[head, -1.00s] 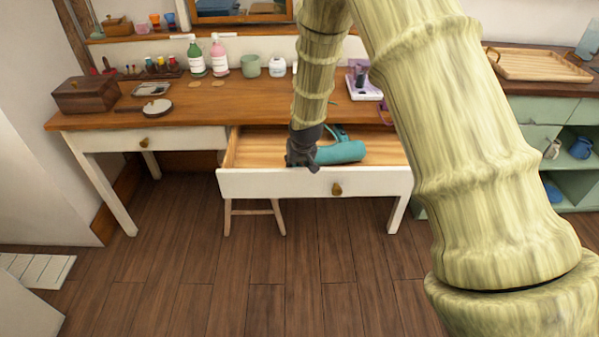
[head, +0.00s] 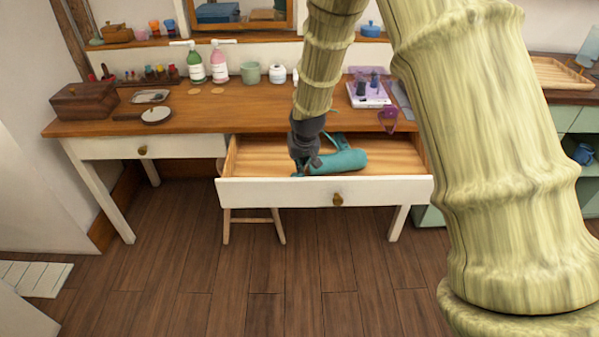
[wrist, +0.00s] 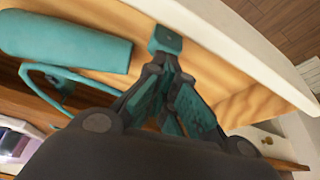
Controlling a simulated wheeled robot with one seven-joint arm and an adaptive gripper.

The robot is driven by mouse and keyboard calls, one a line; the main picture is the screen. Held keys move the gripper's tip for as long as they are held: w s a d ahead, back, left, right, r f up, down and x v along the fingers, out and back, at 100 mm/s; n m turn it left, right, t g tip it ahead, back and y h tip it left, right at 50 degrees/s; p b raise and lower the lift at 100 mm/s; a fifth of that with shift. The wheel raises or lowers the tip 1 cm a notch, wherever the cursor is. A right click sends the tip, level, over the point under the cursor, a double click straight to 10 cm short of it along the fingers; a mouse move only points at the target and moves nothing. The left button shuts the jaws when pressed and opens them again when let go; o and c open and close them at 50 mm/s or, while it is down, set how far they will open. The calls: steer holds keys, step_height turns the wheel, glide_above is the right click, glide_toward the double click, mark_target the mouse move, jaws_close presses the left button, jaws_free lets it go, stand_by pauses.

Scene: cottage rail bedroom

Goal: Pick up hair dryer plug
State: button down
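The teal hair dryer (head: 338,161) lies in the open drawer, and its thick body also shows at the upper left of the wrist view (wrist: 65,42). Its teal cord (wrist: 50,88) loops beside it in the wrist view. The hair dryer plug (wrist: 166,40) is a small teal block at my fingertips, near the drawer's front wall. My gripper (wrist: 168,66) has its two dark fingers drawn together on the plug; the exact contact is partly hidden. In the head view my gripper (head: 303,163) points down into the drawer, left of the hair dryer's body.
The drawer (head: 260,192) has a white front with a brass knob. The wooden desk top (head: 225,112) above bears bottles, a dark box and a purple-white item (head: 368,92). Bare drawer floor (head: 385,155) shows right of the hair dryer. A stool stands below.

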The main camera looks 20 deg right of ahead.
steer(key=shift+w+r, duration=0.15)
steer(key=shift+r, duration=1.1)
steer(key=shift+c, duration=2.2)
jaws_free()
